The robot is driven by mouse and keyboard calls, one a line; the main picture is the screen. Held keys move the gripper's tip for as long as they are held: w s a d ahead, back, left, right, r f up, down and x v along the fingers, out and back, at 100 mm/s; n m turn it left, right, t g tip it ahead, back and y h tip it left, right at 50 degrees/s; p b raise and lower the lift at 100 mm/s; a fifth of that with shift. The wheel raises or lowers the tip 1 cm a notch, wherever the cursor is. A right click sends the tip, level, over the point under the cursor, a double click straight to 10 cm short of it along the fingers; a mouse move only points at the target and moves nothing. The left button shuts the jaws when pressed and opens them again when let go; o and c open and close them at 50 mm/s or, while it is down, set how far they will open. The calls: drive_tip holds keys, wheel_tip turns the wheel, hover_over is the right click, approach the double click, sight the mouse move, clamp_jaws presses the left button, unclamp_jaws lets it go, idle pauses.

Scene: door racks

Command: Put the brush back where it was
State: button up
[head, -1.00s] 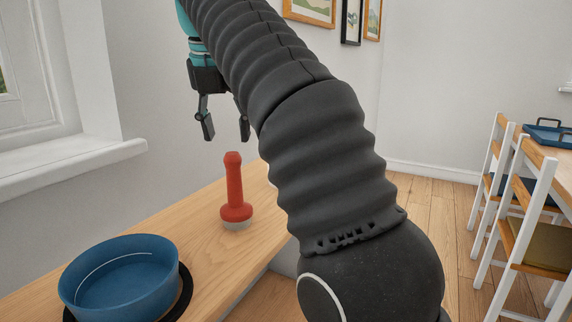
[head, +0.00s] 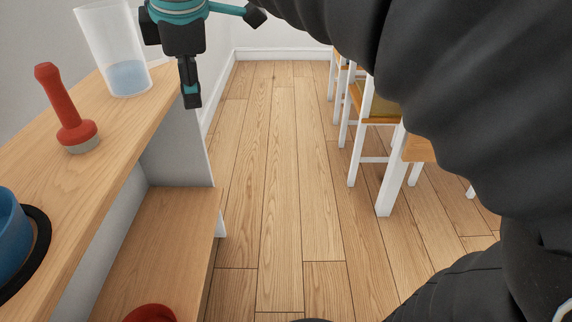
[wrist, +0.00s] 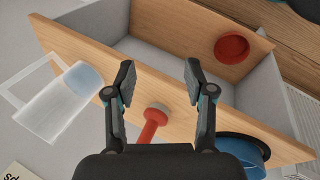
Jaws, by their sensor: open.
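The red brush (head: 68,108) with a pale grey bristle base stands upright on the wooden top of the rack (head: 107,115), between the blue bowl and the clear pitcher. It also shows in the wrist view (wrist: 153,124), between and just below my fingers. My gripper (head: 224,58) is open and empty, above and to the right of the brush in the head view. In the wrist view my gripper (wrist: 160,78) has its fingers spread, with nothing between the tips. No contact with the brush shows.
A clear pitcher (head: 105,35) with bluish water stands behind the brush. A blue bowl (head: 10,240) sits on a black ring in front. A red round thing (wrist: 231,48) lies on the lower shelf (head: 165,245). White chairs (head: 355,130) stand to the right; floor between is clear.

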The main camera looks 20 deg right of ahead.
drive_tip(key=s+d+f+m, duration=0.5)
drive_tip(key=s+f+m, duration=0.2)
drive_tip(key=f, duration=0.3)
drive_tip(key=s+d+f+m+t, duration=0.1)
drive_tip(key=s+d+f+m, duration=0.5)
drive_tip(key=f+m, duration=0.4)
drive_tip(key=shift+s+f, duration=0.65)
